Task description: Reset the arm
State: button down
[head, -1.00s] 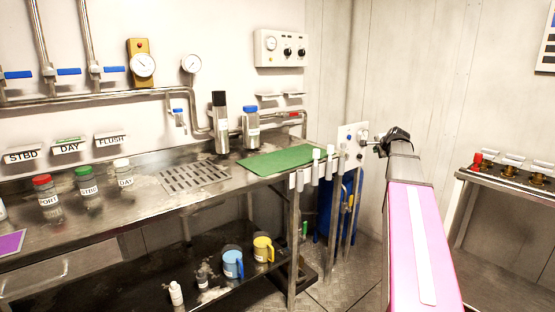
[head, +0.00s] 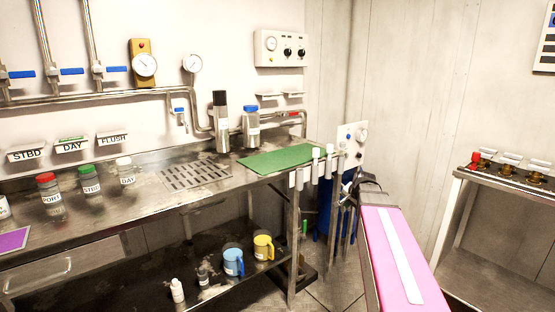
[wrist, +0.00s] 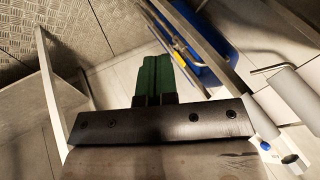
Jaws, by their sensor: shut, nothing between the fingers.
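My gripper (wrist: 152,80) shows in the wrist view as two green fingers side by side, shut with nothing between them. They point toward the floor area beside the bench. In the head view my arm, with its pink cover, reaches up from the lower right toward the bench's right end. There the dark wrist hides the fingers. The gripper is apart from the blue cylinder (wrist: 212,65) seen beyond it in the wrist view.
A white panel with knobs (head: 346,148) stands at the bench's right end, just beyond my wrist. White-handled tools (head: 314,160) hang along the bench edge near a green mat (head: 283,159). A second bench (head: 505,188) stands at right. Open floor (head: 335,285) lies between.

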jog(key=s+a+f+n+g, duration=0.3)
jog(key=s+f, duration=0.5)
jog(key=s, duration=0.3)
jog(key=s+a+f+n+g+h, duration=0.1)
jog(key=s+a+f+n+g, duration=0.2)
jog(key=s+a+f+n, duration=0.2)
jog(key=s+a+f, duration=0.3)
jog(key=s, duration=0.3)
jog(key=shift+f+n, duration=0.35)
jog(key=shift+n, duration=0.05)
jog(key=shift+w, duration=0.15)
